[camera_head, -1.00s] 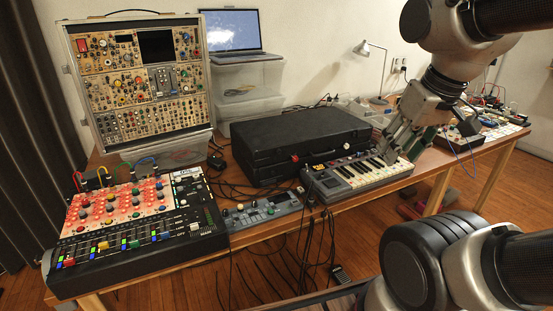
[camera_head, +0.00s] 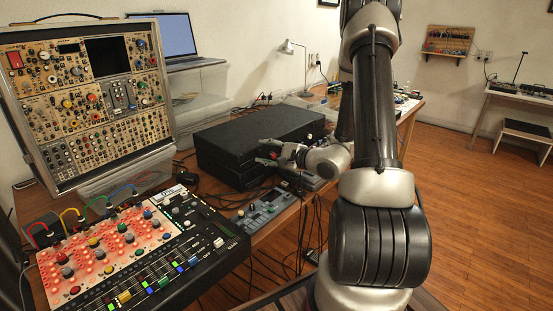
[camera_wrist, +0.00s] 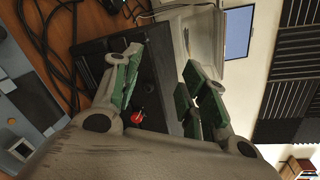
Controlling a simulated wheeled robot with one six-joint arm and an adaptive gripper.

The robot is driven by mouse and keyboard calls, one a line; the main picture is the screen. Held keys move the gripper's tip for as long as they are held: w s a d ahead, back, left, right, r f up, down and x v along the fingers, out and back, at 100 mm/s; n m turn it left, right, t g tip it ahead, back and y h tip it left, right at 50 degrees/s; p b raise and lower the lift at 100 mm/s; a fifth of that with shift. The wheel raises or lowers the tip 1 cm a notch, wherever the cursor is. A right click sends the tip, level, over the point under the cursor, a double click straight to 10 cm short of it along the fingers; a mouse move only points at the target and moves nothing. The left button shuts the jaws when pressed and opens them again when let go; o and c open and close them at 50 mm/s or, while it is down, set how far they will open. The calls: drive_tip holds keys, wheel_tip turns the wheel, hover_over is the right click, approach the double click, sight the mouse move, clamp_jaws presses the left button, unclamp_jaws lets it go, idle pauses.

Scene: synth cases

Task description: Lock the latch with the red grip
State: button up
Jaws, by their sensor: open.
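The latch's red grip (camera_wrist: 138,117) shows in the wrist view against the dark front of a black case (camera_wrist: 155,75). It lies between the bases of my fingers, nearer the left one, and neither finger closes on it. In the head view the black cases (camera_head: 235,133) lie stacked on the table, and my gripper (camera_head: 264,152) is at their front right side. The gripper is open, its green-padded fingers spread apart with nothing held. In the head view my gripper and arm largely cover the latch, so its position cannot be told.
A mixer (camera_head: 140,262) with red-lit knobs and a small blue-grey device (camera_head: 264,212) stand at the table front. A modular synth case (camera_head: 85,100) and a laptop (camera_head: 163,38) stand behind. Cables hang below the front edge. Open floor (camera_head: 480,220) lies at right.

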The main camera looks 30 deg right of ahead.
sight(275, 157)
drive_tip(key=w+d+f+m+t+h, duration=0.1)
drive_tip(key=w+d+f+m+h, duration=0.1)
drive_tip(key=d+f+m+h, duration=0.45)
drive_tip(key=w, duration=0.2)
drive_tip(key=w+d+f+n, duration=0.1)
drive_tip(key=w, duration=0.1)
drive_tip(key=w+d+f+n+y, duration=0.1)
drive_tip(key=w, duration=0.1)
drive_tip(key=shift+w+d+f, duration=0.1)
drive_tip(key=shift+w, duration=0.15)
drive_tip(key=shift+w+f, duration=0.1)
drive_tip(key=shift+w, duration=0.3)
clamp_jaws()
